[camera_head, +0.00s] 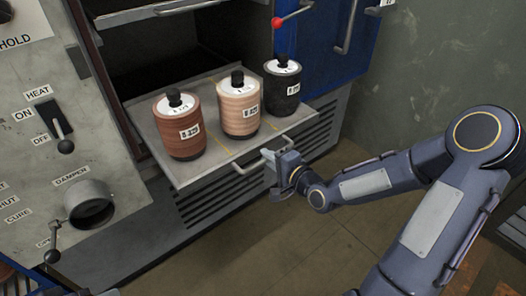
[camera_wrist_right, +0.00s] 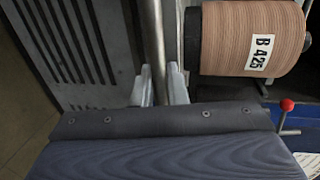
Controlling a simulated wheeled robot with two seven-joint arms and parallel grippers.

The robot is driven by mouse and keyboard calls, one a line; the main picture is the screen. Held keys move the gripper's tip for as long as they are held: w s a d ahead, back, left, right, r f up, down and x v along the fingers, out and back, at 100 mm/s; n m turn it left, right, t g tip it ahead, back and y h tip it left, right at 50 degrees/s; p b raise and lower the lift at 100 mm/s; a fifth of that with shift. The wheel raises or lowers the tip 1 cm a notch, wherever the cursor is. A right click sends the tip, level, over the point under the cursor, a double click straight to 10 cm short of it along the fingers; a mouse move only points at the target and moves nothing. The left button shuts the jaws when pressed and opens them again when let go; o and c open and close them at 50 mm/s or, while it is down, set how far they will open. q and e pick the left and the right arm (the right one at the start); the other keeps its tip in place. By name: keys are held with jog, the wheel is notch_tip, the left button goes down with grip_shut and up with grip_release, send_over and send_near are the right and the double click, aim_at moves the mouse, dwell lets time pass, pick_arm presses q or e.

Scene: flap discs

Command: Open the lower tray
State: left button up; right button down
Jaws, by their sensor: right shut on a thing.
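The lower tray (camera_head: 225,152) is a grey metal shelf that sticks out from the front of the cabinet. Three stacks of discs stand upright on it: a brown one (camera_head: 178,128), a tan one (camera_head: 238,106) and a black one (camera_head: 282,88). A bar handle (camera_head: 245,171) runs along the tray's front edge. My right gripper (camera_head: 277,168) is at the right part of this handle. In the right wrist view its two fingers (camera_wrist_right: 160,88) are closed around the handle bar (camera_wrist_right: 153,40). My left gripper is not in view.
A blue door (camera_head: 325,60) with a red-knobbed lever (camera_head: 278,22) stands open at the back right. A control panel (camera_head: 50,140) with switches and a damper knob is on the left. A vented panel (camera_head: 225,192) lies below the tray. The floor (camera_head: 320,240) in front is clear.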

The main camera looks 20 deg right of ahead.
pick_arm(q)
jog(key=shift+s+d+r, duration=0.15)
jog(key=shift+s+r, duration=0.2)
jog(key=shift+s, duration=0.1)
pick_arm(e)
jog(key=shift+f+v, duration=0.2)
jog(key=shift+v, duration=0.75)
jog(key=shift+f+v, duration=0.2)
jog(key=shift+v, duration=0.8)
jog(key=c, duration=1.5)
grip_release()
jog(key=shift+c, duration=0.2)
